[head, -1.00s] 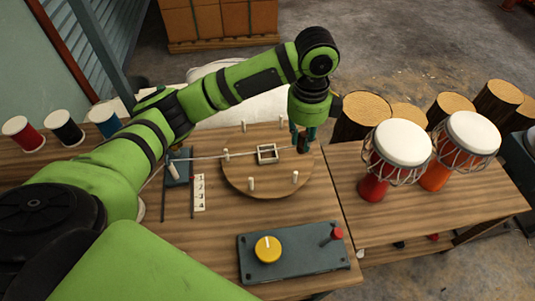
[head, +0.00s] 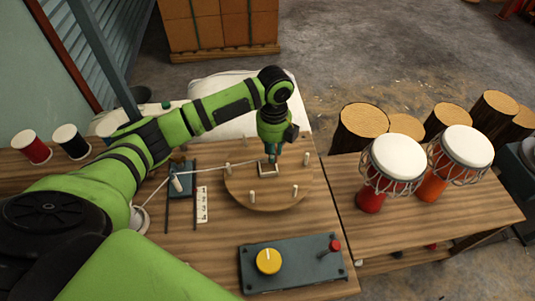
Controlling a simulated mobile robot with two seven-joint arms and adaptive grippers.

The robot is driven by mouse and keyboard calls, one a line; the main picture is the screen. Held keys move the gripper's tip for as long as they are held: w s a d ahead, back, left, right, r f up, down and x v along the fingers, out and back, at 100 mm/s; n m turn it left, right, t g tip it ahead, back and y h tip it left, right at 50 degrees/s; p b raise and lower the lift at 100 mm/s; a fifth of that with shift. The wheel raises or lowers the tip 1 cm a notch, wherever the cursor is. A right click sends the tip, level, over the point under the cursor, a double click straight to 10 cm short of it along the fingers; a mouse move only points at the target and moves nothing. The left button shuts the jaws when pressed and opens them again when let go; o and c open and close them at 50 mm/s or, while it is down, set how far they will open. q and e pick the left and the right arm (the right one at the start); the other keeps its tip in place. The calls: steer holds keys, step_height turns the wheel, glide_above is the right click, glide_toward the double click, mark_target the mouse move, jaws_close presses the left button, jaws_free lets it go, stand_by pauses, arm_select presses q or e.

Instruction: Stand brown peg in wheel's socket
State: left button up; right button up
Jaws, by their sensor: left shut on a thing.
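The round wooden wheel (head: 240,190) lies on the table with several short pale pegs standing around its rim. Its socket is a small pale square frame (head: 263,172) near the middle. My left gripper (head: 271,155) points down at the socket, its fingertips just above or at the frame. It is shut on the brown peg (head: 272,159), which shows as a small dark brown piece between the fingers. The fingers hide most of the peg, so I cannot tell whether its lower end is inside the socket. My right gripper is out of view.
A control box with a yellow knob (head: 268,261) and a red-topped lever (head: 333,246) sits in front. A numbered strip (head: 202,205) lies left of the wheel. A cord (head: 210,168) runs to the wheel. Two drums (head: 390,170) stand on the right table.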

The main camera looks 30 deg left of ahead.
arm_select(q)
steer(key=shift+w+a+f, duration=0.1)
steer(key=shift+a+f, duration=0.35)
steer(key=shift+a, duration=0.35)
step_height(320, 180, down, 4)
steer(key=shift+r+p, duration=0.1)
steer(key=shift+p, duration=0.7)
steer(key=shift+f, duration=0.2)
steer(key=o, duration=0.9)
steer(key=shift+f, duration=0.15)
steer(key=shift+o, duration=0.2)
step_height(320, 180, up, 12)
steer(key=b, duration=0.2)
steer(key=shift+r, duration=0.2)
